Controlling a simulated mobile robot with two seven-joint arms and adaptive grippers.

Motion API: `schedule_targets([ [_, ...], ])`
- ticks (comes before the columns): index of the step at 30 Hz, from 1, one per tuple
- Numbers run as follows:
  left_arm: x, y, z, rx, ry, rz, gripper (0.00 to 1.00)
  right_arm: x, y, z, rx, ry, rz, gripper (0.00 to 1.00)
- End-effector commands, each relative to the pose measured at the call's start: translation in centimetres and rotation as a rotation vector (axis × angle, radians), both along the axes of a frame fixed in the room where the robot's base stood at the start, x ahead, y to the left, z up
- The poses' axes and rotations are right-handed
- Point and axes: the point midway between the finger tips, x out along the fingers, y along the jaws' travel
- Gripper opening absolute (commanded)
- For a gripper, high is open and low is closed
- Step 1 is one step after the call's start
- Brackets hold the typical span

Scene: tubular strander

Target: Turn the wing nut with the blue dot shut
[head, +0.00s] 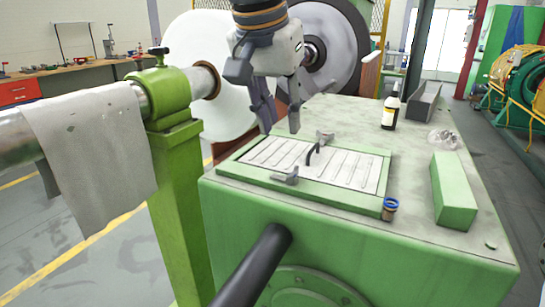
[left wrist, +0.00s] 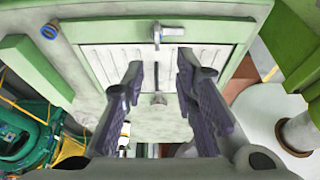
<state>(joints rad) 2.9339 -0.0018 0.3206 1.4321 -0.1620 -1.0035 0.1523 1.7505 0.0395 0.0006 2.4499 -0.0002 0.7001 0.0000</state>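A pale ribbed cover in a green frame (head: 250,178) lies on top of the green machine box, with a black handle (head: 312,153) in its middle. One grey wing nut (head: 287,175) sits at the cover's near edge; it also shows in the left wrist view (left wrist: 157,33). A second grey wing nut (head: 325,137) sits at the far edge. No blue dot is visible on either one. My left gripper (head: 279,120) is open and empty, pointing down above the far left part of the cover, apart from both nuts. My right gripper is not in view.
A black bar (head: 255,268) juts out in front. A cloth-draped roller (head: 95,140) is at left.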

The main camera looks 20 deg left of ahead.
Motion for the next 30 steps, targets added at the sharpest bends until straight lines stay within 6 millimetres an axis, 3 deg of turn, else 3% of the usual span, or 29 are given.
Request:
schedule_targets([
  [4, 0.5, -0.1, -1.4, 0.002, 0.005, -0.001, 0.27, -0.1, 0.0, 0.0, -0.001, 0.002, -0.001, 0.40],
  [12, 3.0, -0.7, -7.8, 0.002, 0.006, -0.001, 0.27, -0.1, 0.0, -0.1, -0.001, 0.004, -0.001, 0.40],
  [16, 3.9, -0.8, -9.8, 0.001, 0.003, 0.000, 0.27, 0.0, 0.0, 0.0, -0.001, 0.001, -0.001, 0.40],
  [21, 4.5, -0.9, -11.0, 0.001, -0.001, 0.000, 0.27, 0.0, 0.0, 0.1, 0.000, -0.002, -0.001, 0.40],
  [28, 4.5, -0.9, -11.1, 0.001, -0.001, 0.000, 0.27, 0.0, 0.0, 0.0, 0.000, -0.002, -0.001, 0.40],
  [30, 4.5, -0.9, -11.1, 0.000, -0.001, 0.000, 0.11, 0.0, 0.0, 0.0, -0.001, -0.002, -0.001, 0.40],
])
